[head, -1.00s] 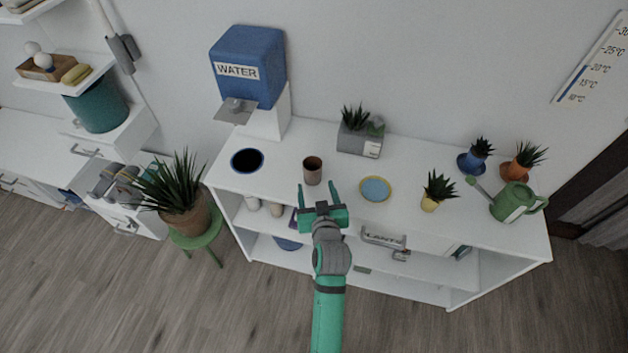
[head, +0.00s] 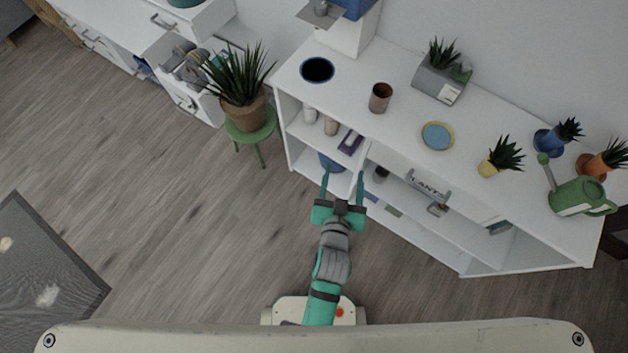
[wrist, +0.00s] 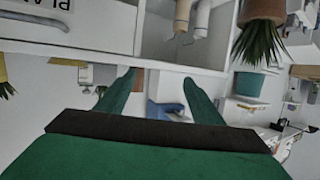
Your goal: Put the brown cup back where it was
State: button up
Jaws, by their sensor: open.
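The brown cup (head: 380,97) stands upright on the white desk top (head: 410,118), to the right of a dark blue-black disc (head: 317,70). My gripper (head: 343,173) is open and empty, with its fingers pointing at the front of the desk. In the head view it appears below and left of the brown cup, apart from it. The wrist view shows the open fingers (wrist: 160,76) with nothing between them. A tan cup (head: 331,126) and a white cup (head: 310,114) stand on the shelf under the top; they also show in the wrist view.
A blue plate with a yellow rim (head: 438,136), a grey planter (head: 440,80), small potted plants and a green watering can (head: 580,197) stand on the desk top. A large potted plant (head: 243,95) on a green stool (head: 250,132) is left of the desk.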

jog(key=s+a+r+n+y, duration=0.1)
jog(key=s+a+r, duration=0.2)
jog(key=s, duration=0.7)
jog(key=s+a+r+n+t+y, duration=0.1)
jog(key=s+a+r, duration=0.2)
jog(key=s, duration=0.8)
jog(key=shift+a+r+y, duration=0.15)
jog(key=shift+a+y, duration=0.15)
jog(key=shift+a, duration=0.75)
